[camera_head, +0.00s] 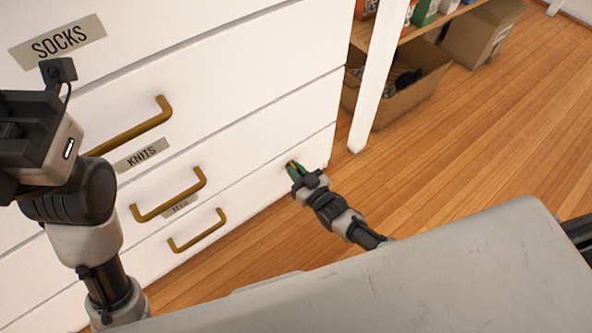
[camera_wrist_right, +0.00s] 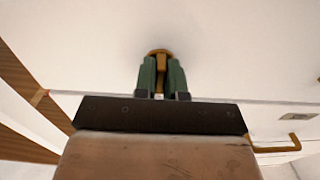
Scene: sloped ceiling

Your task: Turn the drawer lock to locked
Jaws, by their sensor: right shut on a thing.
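The drawer lock (camera_wrist_right: 159,55) is a small brass-coloured piece on the white front of a low drawer, near its right edge in the head view. My right gripper (camera_head: 294,169) is at it, and its green fingers (camera_wrist_right: 160,78) are shut on the lock's brass key or knob in the right wrist view. The fingers hide most of the lock, so its turn position cannot be told. My left arm (camera_head: 75,180) stands at the left of the head view in front of the upper drawers; its fingertips are not in view.
The white dresser (camera_head: 250,60) has brass handles (camera_head: 198,231) and labels such as SOCKS (camera_head: 58,42) and KNITS (camera_head: 141,154). A white shelf post (camera_head: 378,75) and cardboard boxes (camera_head: 400,95) stand to the right. The wooden floor (camera_head: 460,140) there is clear.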

